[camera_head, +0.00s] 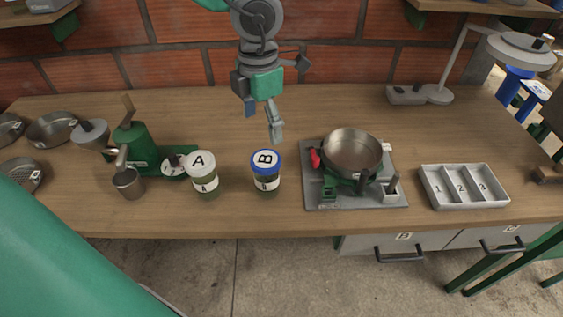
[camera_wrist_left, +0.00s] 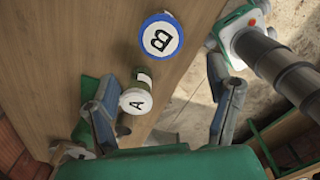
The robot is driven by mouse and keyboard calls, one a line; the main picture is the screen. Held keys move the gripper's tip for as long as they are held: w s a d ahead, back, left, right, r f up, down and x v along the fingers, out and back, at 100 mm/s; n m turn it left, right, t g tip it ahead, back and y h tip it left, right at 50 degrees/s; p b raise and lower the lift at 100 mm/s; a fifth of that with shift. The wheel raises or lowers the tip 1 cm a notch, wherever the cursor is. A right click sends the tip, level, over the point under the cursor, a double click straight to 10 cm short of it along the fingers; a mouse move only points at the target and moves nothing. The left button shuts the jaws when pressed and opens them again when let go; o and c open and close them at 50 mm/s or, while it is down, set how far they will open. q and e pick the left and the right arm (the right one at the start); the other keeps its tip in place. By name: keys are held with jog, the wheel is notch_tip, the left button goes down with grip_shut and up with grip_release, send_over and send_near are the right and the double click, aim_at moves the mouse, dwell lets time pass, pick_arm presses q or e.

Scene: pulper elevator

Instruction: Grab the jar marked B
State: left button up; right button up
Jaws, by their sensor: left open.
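The jar marked B (camera_head: 266,170) has a blue rim around a white lid and stands upright on the wooden table. The jar marked A (camera_head: 202,173) has a white lid and stands to its left. My left gripper (camera_head: 263,122) is open and empty, behind jar B and apart from it in the head view. In the left wrist view, jar B (camera_wrist_left: 160,39) shows beyond the fingertips. Jar A (camera_wrist_left: 136,99) appears between the spread fingers of my left gripper (camera_wrist_left: 166,80), but nothing is held. My right gripper is not in view.
A burner with a metal pan (camera_head: 352,152) stands right of jar B. A compartment tray (camera_head: 465,205) is further right. A green machine (camera_head: 139,147) and a metal cup (camera_head: 128,183) are left of jar A. Table space behind the jars is clear.

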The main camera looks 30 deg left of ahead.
aim_at(266, 158)
pick_arm(q)
jog(key=shift+w+a+f, duration=0.1)
jog(key=shift+w+f, duration=0.1)
jog(key=shift+f, duration=0.25)
jog(key=shift+w+a+f, duration=0.1)
jog(key=shift+w+f, duration=0.05)
jog(key=shift+f, duration=0.25)
jog(key=f, duration=0.3)
jog(key=f+b, duration=0.1)
jog(key=f, duration=0.2)
jog(key=shift+s+a, duration=0.1)
jog(key=shift+s, duration=0.1)
jog(key=shift+w+d+f, duration=0.1)
jog(key=shift+d+f, duration=0.1)
jog(key=shift+f, duration=0.3)
jog(key=f, duration=0.2)
jog(key=f+b, duration=0.1)
jog(key=f, duration=0.1)
jog(key=shift+s+d+f, duration=0.2)
jog(key=shift+a+f, duration=0.1)
jog(key=shift+f, duration=0.25)
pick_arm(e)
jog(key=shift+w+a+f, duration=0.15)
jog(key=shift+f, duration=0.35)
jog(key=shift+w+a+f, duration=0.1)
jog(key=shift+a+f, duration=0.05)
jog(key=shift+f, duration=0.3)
pick_arm(q)
jog(key=shift+c, duration=0.5)
